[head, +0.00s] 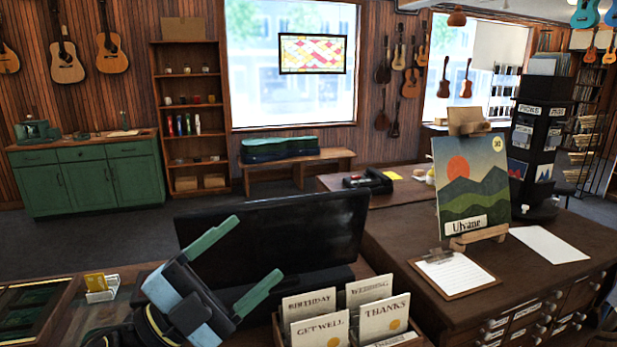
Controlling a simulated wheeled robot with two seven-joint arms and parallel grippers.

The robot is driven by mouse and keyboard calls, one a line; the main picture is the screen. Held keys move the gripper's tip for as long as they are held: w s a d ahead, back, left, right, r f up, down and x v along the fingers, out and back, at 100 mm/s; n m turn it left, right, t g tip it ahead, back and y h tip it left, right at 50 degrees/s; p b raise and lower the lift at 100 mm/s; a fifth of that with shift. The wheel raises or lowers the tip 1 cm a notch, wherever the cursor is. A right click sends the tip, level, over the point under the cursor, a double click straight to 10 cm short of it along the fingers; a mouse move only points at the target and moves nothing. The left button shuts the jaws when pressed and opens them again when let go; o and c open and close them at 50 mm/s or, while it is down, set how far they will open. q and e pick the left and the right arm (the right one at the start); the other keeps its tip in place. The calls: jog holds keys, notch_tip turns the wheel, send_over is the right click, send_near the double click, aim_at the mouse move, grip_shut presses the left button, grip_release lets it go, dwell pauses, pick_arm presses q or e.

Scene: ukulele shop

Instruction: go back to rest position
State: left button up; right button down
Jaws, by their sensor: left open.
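My left gripper (256,247) is in the lower left of the head view, its two green fingers spread apart and pointing up and to the right. Nothing shows between the fingers. It is in front of a wide black panel like a monitor back (290,232), overlapping its lower left part in the picture. I cannot tell how far apart they are in depth. My right gripper is not in the picture.
A card box (341,312) with greeting cards stands right of my left gripper. A small card holder (101,288) and a dark tray (36,308) lie to its left. A clipboard (455,277) and an easel painting (470,185) occupy the drawer counter at right. Open floor shows behind.

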pick_arm(q)
jog(key=a+f+n+t+y, duration=0.2)
jog(key=a+f+n+y, duration=0.4)
jog(key=f+n+y, duration=0.35)
jog(key=a+f+n+t+y, duration=0.1)
jog(key=a+f+n+y, duration=0.5)
jog(key=f+n+y, duration=0.3)
jog(key=s+a+f+n+g, duration=0.1)
jog(key=s+f+n+g, duration=0.3)
jog(key=s+f+g, duration=1.2)
jog(key=s+f+t+b, duration=0.1)
jog(key=s+f+b, duration=0.2)
jog(key=f, duration=1.2)
jog(key=s+f+t+b, duration=0.1)
jog(key=s+f+b, duration=0.2)
jog(key=f, duration=1.2)
jog(key=s+a+f+b, duration=0.1)
jog(key=s+f+b, duration=0.1)
jog(key=s+f, duration=0.6)
jog(key=s+a+f+g+b, duration=0.1)
jog(key=s+a+f+b, duration=0.1)
jog(key=s+f, duration=0.6)
notch_tip(320, 180, down, 5)
jog(key=shift+s+a+r+m+y+b, duration=0.15)
jog(key=shift+s+a+m+y+b, duration=0.05)
jog(key=shift+s+m+y+b, duration=0.2)
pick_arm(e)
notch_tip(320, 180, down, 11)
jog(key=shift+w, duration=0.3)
